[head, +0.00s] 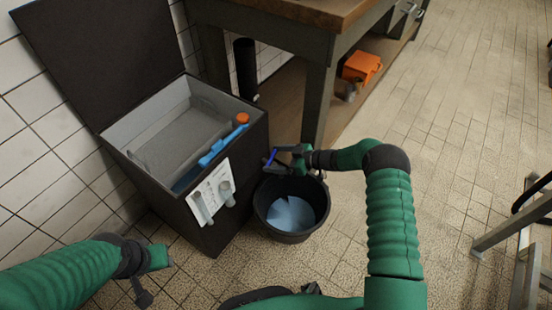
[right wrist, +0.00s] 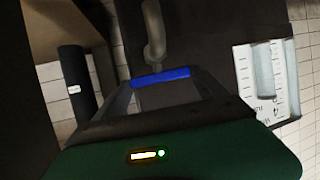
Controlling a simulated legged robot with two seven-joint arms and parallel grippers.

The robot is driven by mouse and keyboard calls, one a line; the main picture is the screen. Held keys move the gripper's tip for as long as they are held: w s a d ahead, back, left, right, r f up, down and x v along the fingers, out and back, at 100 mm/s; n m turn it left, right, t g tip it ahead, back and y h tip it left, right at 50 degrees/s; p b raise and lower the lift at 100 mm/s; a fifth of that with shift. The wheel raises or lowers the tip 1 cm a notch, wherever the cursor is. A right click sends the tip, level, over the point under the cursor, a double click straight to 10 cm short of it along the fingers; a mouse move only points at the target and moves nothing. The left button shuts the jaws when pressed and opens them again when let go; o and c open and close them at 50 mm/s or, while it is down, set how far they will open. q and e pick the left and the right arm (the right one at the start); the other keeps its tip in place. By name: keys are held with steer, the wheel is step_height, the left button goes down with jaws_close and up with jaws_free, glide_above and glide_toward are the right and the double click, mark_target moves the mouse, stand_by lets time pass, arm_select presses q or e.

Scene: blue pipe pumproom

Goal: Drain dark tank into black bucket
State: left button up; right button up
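The dark tank (head: 235,218) stands at the left with its lid (head: 95,50) raised. Its grey inside shows. The black bucket (head: 262,212) stands on the floor against the tank's right side, with pale bluish liquid in it. A blue valve handle (head: 271,157) is on the tank's side above the bucket. It also shows in the right wrist view (right wrist: 160,76), under a grey curved pipe (right wrist: 154,35). My right gripper (head: 284,156) is at the handle, its fingers spread with the blue bar between their tips. My left gripper (head: 150,275) is low at the left, away from the tank; its fingers are unclear.
A blue object (head: 222,143) and an orange cap (head: 242,118) are at the tank's right rim. A wooden-topped bench (head: 300,10) stands behind, with an orange box (head: 361,66) on its lower shelf. A metal frame (head: 510,225) is at far right. Tiled floor between is clear.

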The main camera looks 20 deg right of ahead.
steer(key=shift+r, duration=0.1)
steer(key=c, duration=0.7)
steer(key=m+p, duration=0.1)
steer(key=p, duration=0.1)
steer(key=r+t+h+p, duration=0.1)
steer(key=p, duration=0.1)
steer(key=shift+a+m+t+h, duration=0.2)
steer(key=shift+m+t+h, duration=0.1)
steer(key=shift+m, duration=0.1)
steer(key=shift+c, duration=0.2)
steer(key=shift+f+m+t+h+p, duration=0.25)
steer(key=shift+m+t+h+p, duration=0.15)
steer(key=shift+m+p, duration=0.15)
steer(key=shift+f, duration=0.15)
steer(key=o, duration=1.3)
steer(key=shift+s+f, duration=0.1)
